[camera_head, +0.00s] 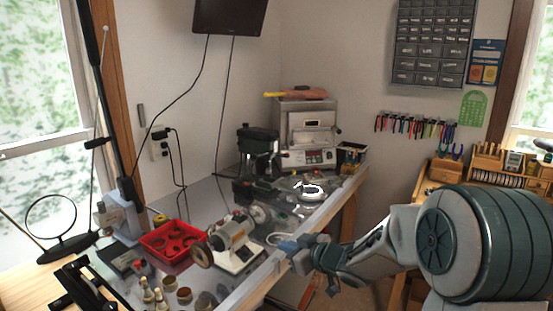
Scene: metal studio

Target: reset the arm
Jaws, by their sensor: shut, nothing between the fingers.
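My arm (385,246) reaches in from the right edge of the head view, with a large dark ribbed joint close to the camera. My gripper (286,246) is at the arm's left end, at the front edge of the workbench (316,216). Its fingers point left, toward the white bench grinder or polisher (235,246). The gripper is shut and holds nothing. The fingertips are small here, and I cannot tell whether they touch the bench edge.
A red tray (172,243) and small jars (184,294) are at the bench's left. A wooden bench with racks (490,160) is at right.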

